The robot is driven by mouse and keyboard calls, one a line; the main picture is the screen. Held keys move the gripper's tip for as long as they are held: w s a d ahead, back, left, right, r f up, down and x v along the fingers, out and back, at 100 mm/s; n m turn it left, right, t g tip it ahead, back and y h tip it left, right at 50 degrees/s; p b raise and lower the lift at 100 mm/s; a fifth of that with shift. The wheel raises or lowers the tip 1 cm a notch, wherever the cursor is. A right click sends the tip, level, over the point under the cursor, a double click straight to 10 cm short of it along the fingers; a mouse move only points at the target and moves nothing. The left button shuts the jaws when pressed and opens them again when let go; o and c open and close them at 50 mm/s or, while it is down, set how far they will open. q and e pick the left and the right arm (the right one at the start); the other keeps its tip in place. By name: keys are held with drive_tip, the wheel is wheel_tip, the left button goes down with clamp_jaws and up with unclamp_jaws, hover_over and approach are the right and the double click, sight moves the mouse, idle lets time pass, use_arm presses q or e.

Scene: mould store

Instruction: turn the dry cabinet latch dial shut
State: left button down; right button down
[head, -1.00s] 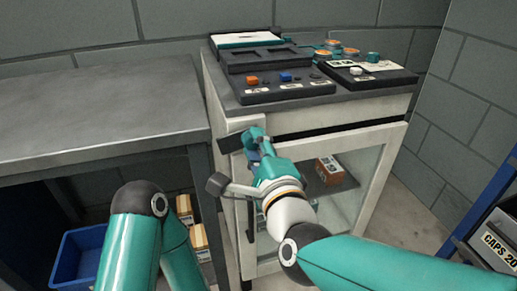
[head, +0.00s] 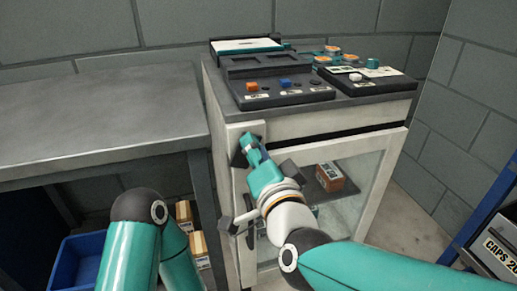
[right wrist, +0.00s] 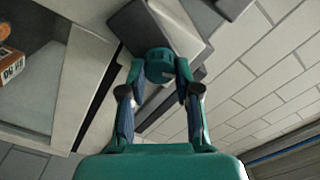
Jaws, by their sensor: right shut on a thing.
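The dry cabinet (head: 230,165) is white with a glass door and stands right of the bench. My right gripper (head: 253,150) is at the upper left of the cabinet front in the head view and mostly covers the dial there. In the right wrist view its two fingers (right wrist: 158,88) press on both sides of the knob, so it is shut on it. My left arm shows at the lower left; its gripper is out of view.
Dark trays (head: 285,93) with small parts lie on the cabinet top. A brown box (head: 331,177) is behind the glass. A bare grey bench (head: 95,115) stands at left, with a blue bin (head: 80,260) and cartons below. A blue rack is at the right edge.

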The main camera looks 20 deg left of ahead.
drive_tip(key=n, duration=0.2)
drive_tip(key=n+p, duration=0.1)
drive_tip(key=n, duration=0.1)
drive_tip(key=shift+s+a+f+n, duration=0.1)
drive_tip(key=shift+a+f+n, duration=0.05)
drive_tip(key=shift+f+n, duration=0.25)
idle(0.4)
drive_tip(key=c, duration=0.8)
unclamp_jaws()
drive_tip(key=shift+r, duration=0.2)
